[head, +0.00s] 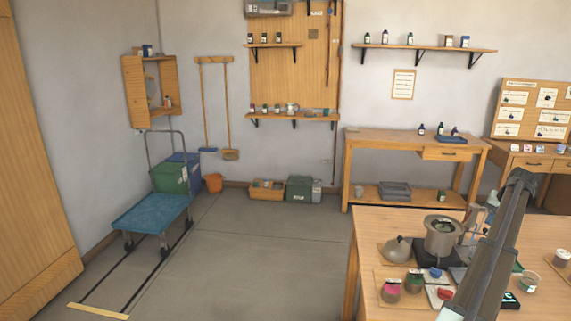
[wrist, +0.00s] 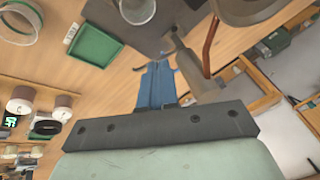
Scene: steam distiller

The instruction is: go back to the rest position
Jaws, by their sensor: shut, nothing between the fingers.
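My gripper (wrist: 154,70) shows in the wrist view with its blue fingers together and nothing between them. It is above the wooden worktable, apart from the things on it as far as I can tell. In the head view my arm crosses the right side and I cannot make out the fingers. The metal distiller pot (head: 442,236) stands on a dark base on the worktable (head: 375,222). A grey domed lid (head: 397,250) lies left of it. In the wrist view a metal vessel (wrist: 245,8) and a copper-coloured tube (wrist: 210,48) are near the fingers.
Small jars (head: 390,291) stand at the table's front left. The wrist view shows a green tray (wrist: 95,46), a glass jar (wrist: 20,18) and several dark-lidded jars (wrist: 62,106). A blue cart (head: 152,213) stands far left. The floor between is clear.

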